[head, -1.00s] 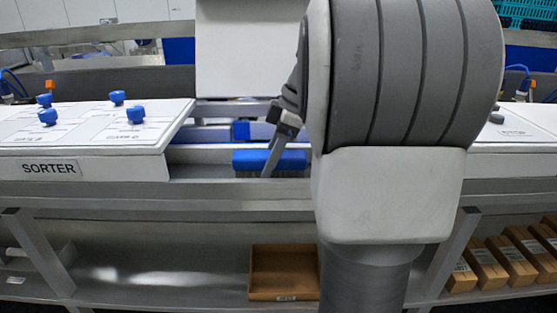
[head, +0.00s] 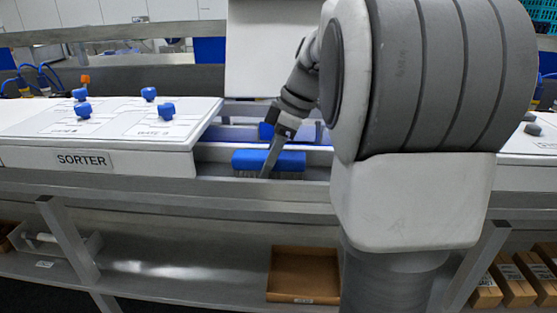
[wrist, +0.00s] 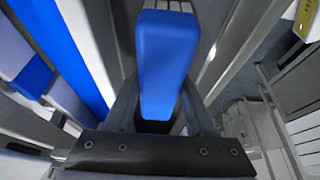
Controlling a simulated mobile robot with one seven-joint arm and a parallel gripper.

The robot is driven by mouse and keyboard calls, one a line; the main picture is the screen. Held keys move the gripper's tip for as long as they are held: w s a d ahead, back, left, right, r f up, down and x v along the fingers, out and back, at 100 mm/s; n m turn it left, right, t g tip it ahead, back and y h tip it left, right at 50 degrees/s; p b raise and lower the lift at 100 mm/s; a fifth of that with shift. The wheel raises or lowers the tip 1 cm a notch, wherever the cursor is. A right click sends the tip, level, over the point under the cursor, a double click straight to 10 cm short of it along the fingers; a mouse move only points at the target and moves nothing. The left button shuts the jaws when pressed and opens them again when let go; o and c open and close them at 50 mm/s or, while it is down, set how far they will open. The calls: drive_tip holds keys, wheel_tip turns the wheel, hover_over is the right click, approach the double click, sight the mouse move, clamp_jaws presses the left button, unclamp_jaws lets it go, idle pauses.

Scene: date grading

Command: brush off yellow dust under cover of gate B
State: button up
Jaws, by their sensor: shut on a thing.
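My gripper (head: 269,166) is shut on a brush with a blue back (head: 246,160) and grey bristles. It holds the brush bristles down in the open channel right of the white sorter top. In the wrist view the blue brush back (wrist: 165,60) stands between the fingers. A white panel (head: 272,50) stands upright behind the channel; I see no gate name on it. I cannot make out yellow dust, and whether the bristles touch the channel floor is hidden.
The sorter top (head: 25,128) at left carries several blue knobs; its small labels are unreadable. A metal rail (head: 240,190) runs in front of the channel. An open cardboard box (head: 303,275) is on the shelf below, with several more boxes at lower right. A yellow tag (wrist: 307,22) shows in the wrist view.

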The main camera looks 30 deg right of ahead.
drive_tip(key=shift+w+a, duration=0.1)
drive_tip(key=shift+a, duration=0.05)
drive_tip(key=shift+r, duration=0.2)
wheel_tip(320, 180, up, 12)
drive_tip(key=p, duration=0.9)
drive_tip(key=shift+f, duration=0.15)
idle(0.4)
